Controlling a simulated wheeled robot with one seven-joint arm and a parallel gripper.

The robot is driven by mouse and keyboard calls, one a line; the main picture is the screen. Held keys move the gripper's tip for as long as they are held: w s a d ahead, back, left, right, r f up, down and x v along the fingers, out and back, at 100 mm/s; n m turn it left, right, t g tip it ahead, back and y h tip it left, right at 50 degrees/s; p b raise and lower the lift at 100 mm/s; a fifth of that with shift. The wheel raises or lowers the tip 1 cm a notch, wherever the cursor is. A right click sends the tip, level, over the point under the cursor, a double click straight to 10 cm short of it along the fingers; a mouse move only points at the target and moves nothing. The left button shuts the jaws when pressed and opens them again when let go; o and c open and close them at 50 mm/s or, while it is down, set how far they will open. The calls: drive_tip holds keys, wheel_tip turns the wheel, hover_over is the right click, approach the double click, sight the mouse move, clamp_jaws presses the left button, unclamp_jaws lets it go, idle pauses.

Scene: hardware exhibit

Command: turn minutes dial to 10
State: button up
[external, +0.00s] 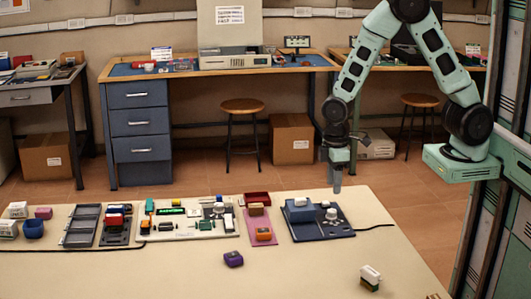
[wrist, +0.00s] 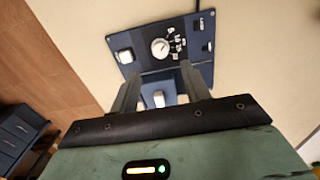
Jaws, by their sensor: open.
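The dark blue panel (external: 345,233) lies on the near table, right of centre. A round white dial (external: 331,214) stands on it. In the wrist view the dial (wrist: 159,47) sits on the panel (wrist: 146,38) beyond the fingertips, with white markings to its right that are too small to read. My gripper (external: 337,190) is open and empty, pointing down above and behind the panel, apart from the dial. In the wrist view my gripper (wrist: 160,74) has its two fingers spread, with a white piece (wrist: 158,98) of the panel showing between them.
A blue box (external: 299,214) with a white top piece stands on the panel's left. A pink board (external: 259,237) and a circuit board (external: 190,226) lie further left. A purple block (external: 233,259) and a green-white block (external: 370,277) are nearer. The table's front middle is mostly clear.

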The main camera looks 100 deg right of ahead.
sight(332, 210)
wheel_tip(332, 210, down, 8)
drive_tip(key=shift+f+b, duration=0.1)
drive_tip(key=shift+b, duration=0.25)
drive_tip(key=c, duration=1)
